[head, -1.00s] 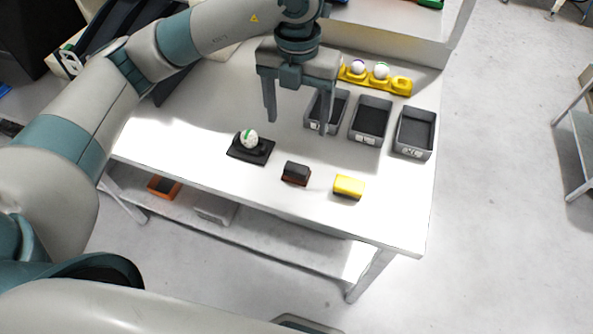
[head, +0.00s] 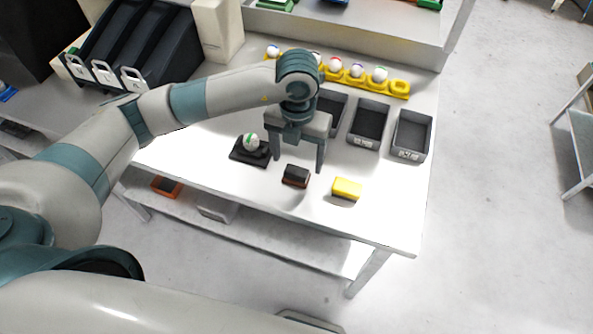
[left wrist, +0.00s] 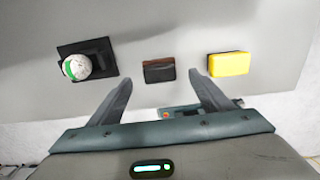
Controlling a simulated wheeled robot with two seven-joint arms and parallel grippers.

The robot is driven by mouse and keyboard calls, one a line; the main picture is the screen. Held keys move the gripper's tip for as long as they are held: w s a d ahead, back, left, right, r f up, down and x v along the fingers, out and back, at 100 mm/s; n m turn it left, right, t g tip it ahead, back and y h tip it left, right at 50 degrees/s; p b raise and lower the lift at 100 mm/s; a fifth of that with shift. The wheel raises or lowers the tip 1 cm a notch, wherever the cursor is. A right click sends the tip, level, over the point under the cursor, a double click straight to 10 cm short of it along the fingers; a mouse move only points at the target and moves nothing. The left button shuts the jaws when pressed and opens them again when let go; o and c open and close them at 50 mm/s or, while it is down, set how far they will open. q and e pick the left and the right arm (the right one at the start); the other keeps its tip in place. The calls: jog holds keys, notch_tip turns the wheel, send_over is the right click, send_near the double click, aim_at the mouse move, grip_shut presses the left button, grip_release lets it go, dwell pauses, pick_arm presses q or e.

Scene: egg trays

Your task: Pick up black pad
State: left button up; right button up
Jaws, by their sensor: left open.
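The black pad (head: 296,174) is a small block with a dark top and a reddish-brown lower part. It lies near the front edge of the white table. My left gripper (head: 299,163) is open and empty, pointing down, with its fingers above and just behind the pad in the head view. In the left wrist view the pad (left wrist: 159,70) shows between the two spread fingertips (left wrist: 160,82), not touched by them as far as I can see. My right gripper is not in view.
A yellow block (head: 347,188) lies right of the pad. A black holder (head: 240,156) with a white and green egg (head: 251,142) stands to its left. Grey bins (head: 410,135) and a yellow egg tray (head: 400,88) stand behind. The table's front edge is close.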

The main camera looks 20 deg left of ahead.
aim_at(296, 170)
pick_arm(q)
jog(key=shift+f, duration=0.15)
jog(key=shift+s+f+p, duration=0.1)
jog(key=shift+f+p, duration=0.45)
jog(key=shift+p, duration=0.1)
notch_tip(296, 170, down, 3)
jog(key=shift+a+r+p, duration=0.1)
jog(key=shift+p, duration=0.65)
jog(key=shift+f, duration=0.6)
jog(key=c, duration=1.1)
